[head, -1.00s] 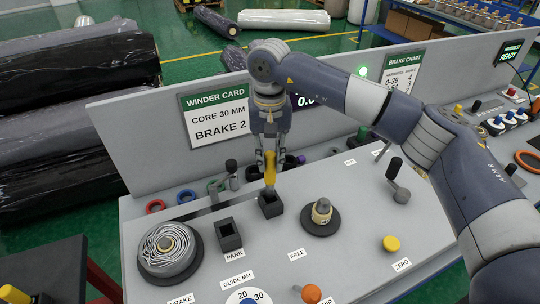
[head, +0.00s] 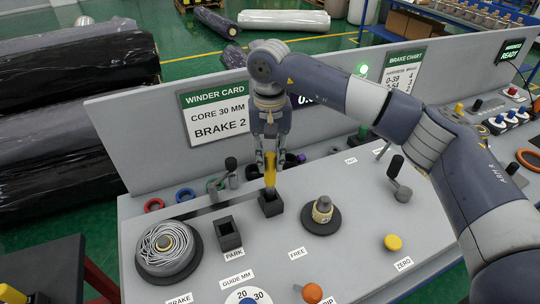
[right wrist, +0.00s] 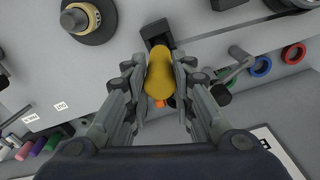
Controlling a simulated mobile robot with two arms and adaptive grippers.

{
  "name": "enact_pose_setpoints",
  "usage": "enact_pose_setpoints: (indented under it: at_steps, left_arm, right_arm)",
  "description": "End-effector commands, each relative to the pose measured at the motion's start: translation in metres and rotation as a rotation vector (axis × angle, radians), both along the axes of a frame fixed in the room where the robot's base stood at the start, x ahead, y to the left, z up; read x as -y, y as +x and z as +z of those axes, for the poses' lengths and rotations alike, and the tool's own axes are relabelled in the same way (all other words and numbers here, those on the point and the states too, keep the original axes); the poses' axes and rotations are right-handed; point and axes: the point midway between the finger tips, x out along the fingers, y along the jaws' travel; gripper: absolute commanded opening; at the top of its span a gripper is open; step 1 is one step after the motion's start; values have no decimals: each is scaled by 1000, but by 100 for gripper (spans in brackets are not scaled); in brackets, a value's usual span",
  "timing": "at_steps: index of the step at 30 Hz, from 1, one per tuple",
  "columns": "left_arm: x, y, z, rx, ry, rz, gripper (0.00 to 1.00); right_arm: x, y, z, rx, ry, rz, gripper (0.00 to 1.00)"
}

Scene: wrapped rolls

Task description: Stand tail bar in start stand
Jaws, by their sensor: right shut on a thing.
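My right gripper (head: 269,158) is shut on the yellow tail bar (head: 270,174) and points down over the grey bench. The bar is upright, with its lower end at the mouth of a black square stand (head: 271,204). I cannot tell how deep it sits. In the right wrist view the bar (right wrist: 159,75) lies between the two fingers, with the black stand (right wrist: 157,33) just beyond it. A second black square stand (head: 229,238), by the PARK label, looks empty. My left gripper is not in view.
A wound grey roll (head: 168,250) is at the left and a dark disc with a tan core (head: 321,216) at the right. A lever (head: 398,180), a yellow knob (head: 393,243) and an orange knob (head: 312,293) stand nearby. A sloped panel (head: 150,140) runs behind.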

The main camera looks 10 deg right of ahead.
Motion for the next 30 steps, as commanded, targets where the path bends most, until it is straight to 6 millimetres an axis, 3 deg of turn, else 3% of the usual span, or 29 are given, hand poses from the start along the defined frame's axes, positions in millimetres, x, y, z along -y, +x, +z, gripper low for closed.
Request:
enact_pose_setpoints:
  at_steps: [30]
  left_arm:
    - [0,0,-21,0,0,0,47]
  right_arm:
    - [0,0,-26,1,1,0,0]
